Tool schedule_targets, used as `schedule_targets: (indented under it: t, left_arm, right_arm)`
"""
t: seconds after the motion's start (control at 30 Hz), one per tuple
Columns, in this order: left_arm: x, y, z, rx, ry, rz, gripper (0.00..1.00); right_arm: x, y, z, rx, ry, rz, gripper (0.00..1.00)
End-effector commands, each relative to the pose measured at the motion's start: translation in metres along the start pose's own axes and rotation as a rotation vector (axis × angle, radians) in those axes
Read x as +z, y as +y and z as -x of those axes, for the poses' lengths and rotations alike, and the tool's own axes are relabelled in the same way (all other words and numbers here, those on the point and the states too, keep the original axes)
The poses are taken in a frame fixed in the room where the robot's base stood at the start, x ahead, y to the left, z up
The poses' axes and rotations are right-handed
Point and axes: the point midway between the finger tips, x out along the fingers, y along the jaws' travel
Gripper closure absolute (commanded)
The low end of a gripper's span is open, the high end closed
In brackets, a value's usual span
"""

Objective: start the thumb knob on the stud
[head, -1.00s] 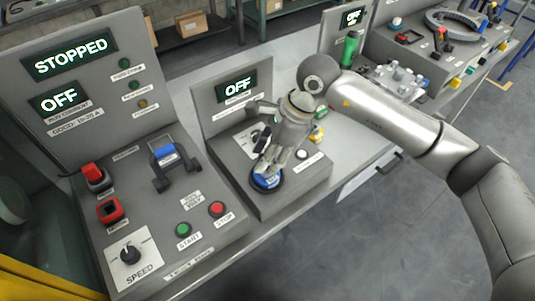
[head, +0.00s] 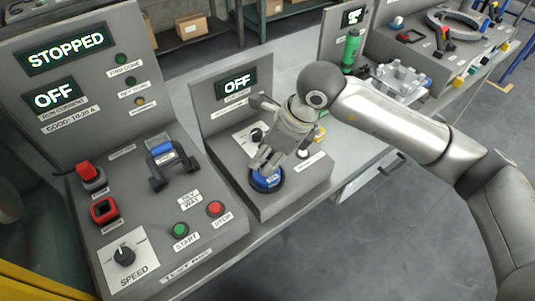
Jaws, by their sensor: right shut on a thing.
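My right gripper (head: 262,164) reaches down onto the front of the middle console, its fingers pointing down and to the left. It is shut, with its fingertips at a round blue piece in a dark ring (head: 268,181), which looks like the thumb knob. The fingers cover the upper part of this piece. No stud can be made out; whether the piece sits on one or is just above it, I cannot tell. My left gripper is not in view.
The middle console (head: 293,195) has an OFF display (head: 237,83) and a black dial (head: 257,135) close behind my gripper. The left console carries a blue-topped handle (head: 163,152), red switches and a speed dial (head: 124,257). A green bottle (head: 350,50) stands behind my right wrist.

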Motion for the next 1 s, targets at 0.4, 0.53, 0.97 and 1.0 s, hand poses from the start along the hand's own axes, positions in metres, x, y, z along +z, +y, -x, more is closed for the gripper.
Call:
schedule_targets:
  t: [0.4, 0.53, 0.97, 1.0]
  left_arm:
    - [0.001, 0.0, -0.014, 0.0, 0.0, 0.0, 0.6]
    - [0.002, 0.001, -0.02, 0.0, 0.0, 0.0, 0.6]
    - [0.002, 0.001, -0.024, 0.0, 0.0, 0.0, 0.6]
    - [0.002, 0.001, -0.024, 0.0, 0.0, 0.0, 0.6]
  right_arm:
    - [0.0, 0.002, -0.003, -0.076, 0.0, -0.177, 0.78]
    - [-0.001, 0.002, -0.003, -0.124, 0.0, -0.293, 0.78]
    - [0.0, 0.001, -0.001, -0.171, 0.002, -0.414, 0.78]
    - [0.0, 0.001, -0.001, -0.172, 0.002, -0.415, 0.78]
